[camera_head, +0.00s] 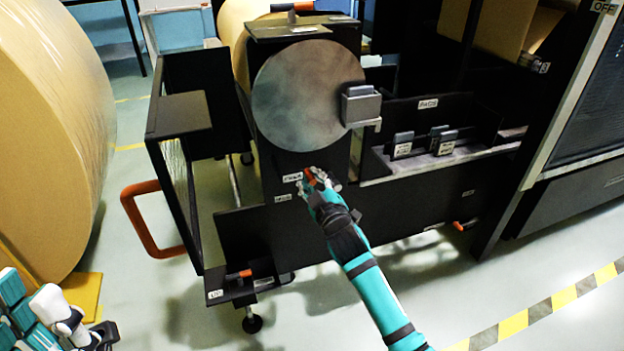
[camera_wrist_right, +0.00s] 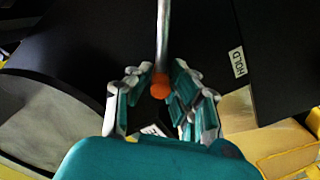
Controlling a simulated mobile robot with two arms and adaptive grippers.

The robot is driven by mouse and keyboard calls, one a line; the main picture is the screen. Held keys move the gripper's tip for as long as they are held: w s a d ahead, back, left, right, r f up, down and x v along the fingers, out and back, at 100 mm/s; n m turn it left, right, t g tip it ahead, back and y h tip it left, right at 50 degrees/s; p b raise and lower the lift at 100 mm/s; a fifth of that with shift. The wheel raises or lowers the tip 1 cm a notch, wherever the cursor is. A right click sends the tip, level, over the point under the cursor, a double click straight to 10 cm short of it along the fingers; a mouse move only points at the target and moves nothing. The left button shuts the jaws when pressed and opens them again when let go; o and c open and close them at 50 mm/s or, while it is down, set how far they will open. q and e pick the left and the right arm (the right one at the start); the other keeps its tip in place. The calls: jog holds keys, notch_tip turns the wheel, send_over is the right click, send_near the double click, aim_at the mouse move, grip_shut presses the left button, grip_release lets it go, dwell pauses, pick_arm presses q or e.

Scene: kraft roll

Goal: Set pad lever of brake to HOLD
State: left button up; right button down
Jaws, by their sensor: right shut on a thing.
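The pad lever shows as an orange tip (camera_head: 309,174) on the dark front panel of the brake (camera_head: 300,150), below the large grey disc. In the right wrist view its orange knob (camera_wrist_right: 160,86) and metal rod lie between the fingers of my right gripper (camera_wrist_right: 160,98). The right gripper (camera_head: 318,183) is shut on the lever, its arm reaching up from the lower right. A HOLD label (camera_wrist_right: 237,62) is on the dark panel, right of the rod in the wrist view. My left gripper (camera_head: 103,336) is at the lower left corner, far from the lever; its fingers are unclear.
A grey disc (camera_head: 306,96) sits above the lever. A large kraft roll (camera_head: 45,130) stands at left, beside a frame with an orange handle (camera_head: 150,222). Floor is clear at lower right.

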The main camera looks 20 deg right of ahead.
jog(key=shift+a+f, duration=0.15)
jog(key=shift+a+f+n+p, duration=0.35)
jog(key=shift+f+n, duration=0.2)
jog(key=shift+n, duration=0.45)
notch_tip(320, 180, down, 7)
jog(key=n+b, duration=0.2)
jog(key=n, duration=0.8)
jog(key=shift+d+f, duration=0.1)
jog(key=shift+d, duration=0.05)
jog(key=c, duration=1.2)
grip_release()
jog(key=shift+f, duration=0.1)
jog(key=shift+s, duration=0.15)
